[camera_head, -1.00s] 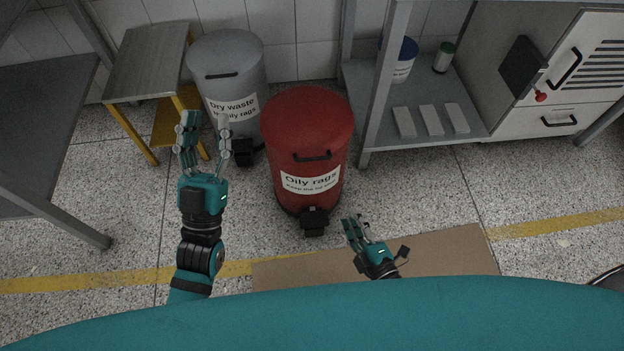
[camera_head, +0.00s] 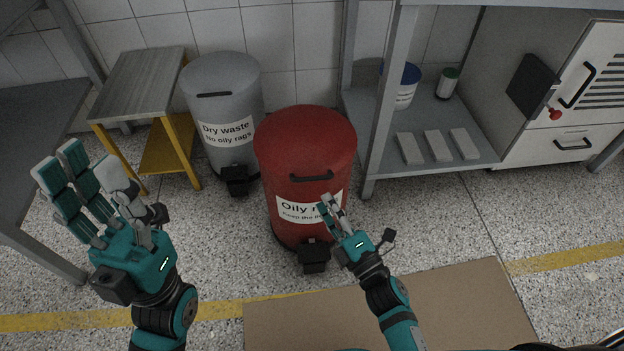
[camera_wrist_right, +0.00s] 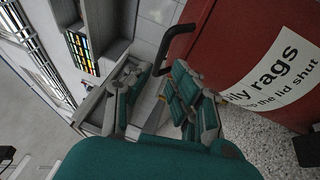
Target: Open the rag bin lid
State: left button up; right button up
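The red rag bin (camera_head: 300,150), labelled "Oily rags", stands on the floor with its round lid (camera_head: 304,130) shut. A black handle (camera_head: 311,177) is on its front near the top, and a black pedal (camera_head: 314,254) at its base. My right gripper (camera_head: 328,207) is open and empty in front of the label, below the handle, and hides part of the text. In the right wrist view the handle (camera_wrist_right: 180,38) appears just beyond the open fingertips (camera_wrist_right: 155,80); I cannot tell if they touch. My left gripper (camera_head: 88,165) is open and empty at the left.
A grey bin (camera_head: 222,90) labelled "Dry waste" stands behind left, beside a yellow-legged stool (camera_head: 148,85). A shelf unit (camera_head: 380,110) with containers is close on the right. Cardboard (camera_head: 390,312) lies on the floor in front. The floor between left gripper and red bin is clear.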

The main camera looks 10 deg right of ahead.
aim_at(312, 177)
jog(key=b+x, duration=0.1)
jog(key=x, duration=0.7)
jog(key=shift+c, duration=0.3)
grip_shut()
